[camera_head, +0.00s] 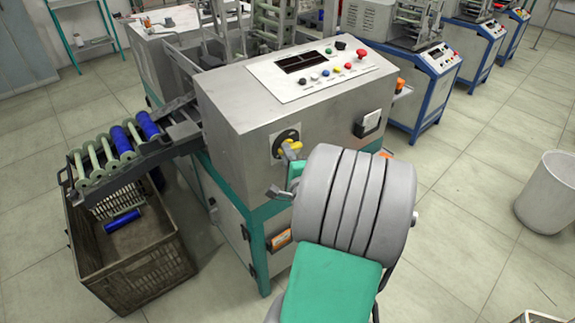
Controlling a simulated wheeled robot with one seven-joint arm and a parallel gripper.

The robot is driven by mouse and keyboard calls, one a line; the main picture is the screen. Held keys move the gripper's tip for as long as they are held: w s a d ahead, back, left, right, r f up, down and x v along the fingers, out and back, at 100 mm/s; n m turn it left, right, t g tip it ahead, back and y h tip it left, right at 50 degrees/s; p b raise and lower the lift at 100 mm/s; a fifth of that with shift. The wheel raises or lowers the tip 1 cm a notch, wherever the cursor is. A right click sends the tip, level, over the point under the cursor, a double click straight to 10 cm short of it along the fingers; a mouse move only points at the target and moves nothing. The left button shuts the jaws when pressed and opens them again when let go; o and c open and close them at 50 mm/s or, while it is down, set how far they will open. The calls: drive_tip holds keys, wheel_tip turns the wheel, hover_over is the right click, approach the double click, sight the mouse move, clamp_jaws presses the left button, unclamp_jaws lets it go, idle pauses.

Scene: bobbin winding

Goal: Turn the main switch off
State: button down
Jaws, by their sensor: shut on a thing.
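The main switch (286,134) is on the front face of the grey winding machine (240,130). It has a dark round dial on a pale square plate and a yellow handle. My gripper (290,152) is at the switch, shut on its handle. My grey and green arm reaches in from the bottom and covers part of the machine's front. The fingertips are small in this view, and the exact handle angle is hard to tell.
A control panel (320,72) with coloured buttons is on the machine's top. A rack holds green and blue bobbins (122,138) above a dark crate (145,271) at left. A white bin (548,190) stands at right. Other machines (430,80) stand behind. The floor at right is mostly clear.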

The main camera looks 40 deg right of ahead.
drive_tip(key=shift+f+n+b, duration=0.2)
drive_tip(key=shift+n+b, duration=0.4)
drive_tip(key=shift+b, duration=0.25)
drive_tip(key=shift+r+t, duration=0.15)
drive_tip(key=shift+t, duration=0.15)
drive_tip(key=c, duration=1.5)
unclamp_jaws()
drive_tip(key=shift+c, duration=0.2)
drive_tip(key=shift+o, duration=0.7)
drive_tip(key=shift+w, duration=0.15)
drive_tip(key=b+v, duration=0.1)
drive_tip(key=v, duration=0.7)
drive_tip(key=shift+b, duration=0.4)
